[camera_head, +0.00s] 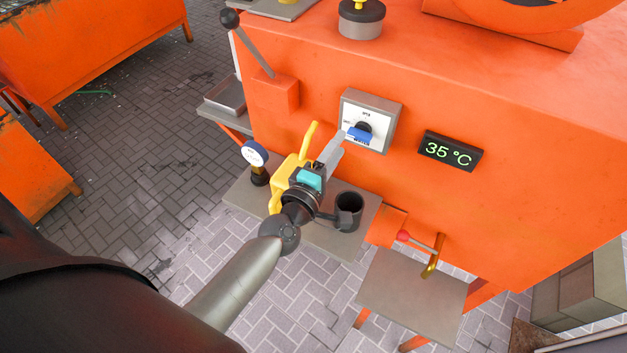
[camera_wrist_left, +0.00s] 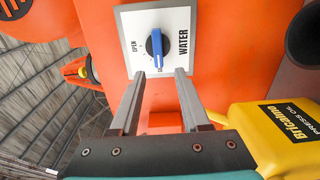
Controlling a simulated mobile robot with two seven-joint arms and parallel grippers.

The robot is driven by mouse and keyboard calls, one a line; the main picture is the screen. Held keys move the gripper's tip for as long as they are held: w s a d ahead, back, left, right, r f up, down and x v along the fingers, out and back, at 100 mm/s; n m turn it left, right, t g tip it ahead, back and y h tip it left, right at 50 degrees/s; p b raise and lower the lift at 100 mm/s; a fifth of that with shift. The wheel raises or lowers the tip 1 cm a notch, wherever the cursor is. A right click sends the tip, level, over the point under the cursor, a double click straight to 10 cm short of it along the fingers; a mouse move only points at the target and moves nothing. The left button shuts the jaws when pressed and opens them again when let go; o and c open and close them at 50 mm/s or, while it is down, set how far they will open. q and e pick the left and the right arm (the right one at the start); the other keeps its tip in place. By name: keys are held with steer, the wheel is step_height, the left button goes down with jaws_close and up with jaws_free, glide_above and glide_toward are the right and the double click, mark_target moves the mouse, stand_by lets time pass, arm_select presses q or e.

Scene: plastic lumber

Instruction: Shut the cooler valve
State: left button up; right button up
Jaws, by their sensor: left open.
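The valve is a blue-handled black knob (camera_head: 360,133) on a white plate labelled WATER, fixed to the orange machine's front. In the left wrist view the knob (camera_wrist_left: 157,48) shows its blue handle running up and down the picture, with the word OPEN on the plate to its left. My left gripper (camera_head: 337,143) is beside the plate in the head view. In the left wrist view my left gripper (camera_wrist_left: 156,76) is open and empty, its two fingers spread just below the knob handle, apart from it. My right gripper is not in view.
A yellow press oil can (camera_wrist_left: 290,130) stands close to my left gripper. A gauge (camera_head: 255,154) and a black cup (camera_head: 348,210) stand by the shelf. A 35 °C display (camera_head: 450,151) is right of the valve. A red-knobbed lever (camera_head: 404,237) sits lower right.

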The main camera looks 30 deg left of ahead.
arm_select(q)
steer(key=s+b, duration=0.1)
steer(key=s, duration=1)
steer(key=shift+a, duration=0.15)
